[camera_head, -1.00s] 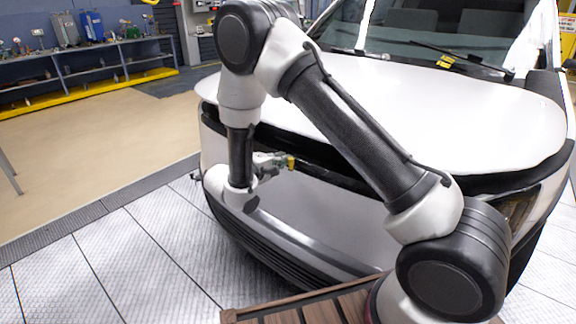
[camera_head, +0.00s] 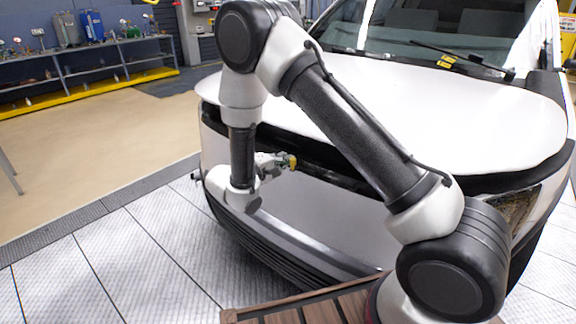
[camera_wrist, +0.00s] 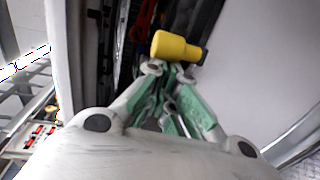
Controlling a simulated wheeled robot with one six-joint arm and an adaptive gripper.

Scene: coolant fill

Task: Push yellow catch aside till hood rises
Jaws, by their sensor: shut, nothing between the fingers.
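The yellow catch (camera_head: 292,162) sits in the dark gap under the front edge of the white hood (camera_head: 440,110). It also shows in the wrist view (camera_wrist: 176,47) as a rounded yellow knob lying crosswise just beyond my fingertips. My gripper (camera_head: 279,162) is shut and empty, reaching in from the left at the catch. In the wrist view the green-padded fingers (camera_wrist: 168,72) meet right under the knob and appear to touch it. My arm hides part of the hood and its front edge.
The car's grey front panel (camera_head: 330,222) and dark bumper lie below the gap. A slatted wooden surface (camera_head: 285,313) is at the bottom. The tiled floor (camera_head: 120,260) at left is clear. A shelf of bottles (camera_head: 95,60) stands far back.

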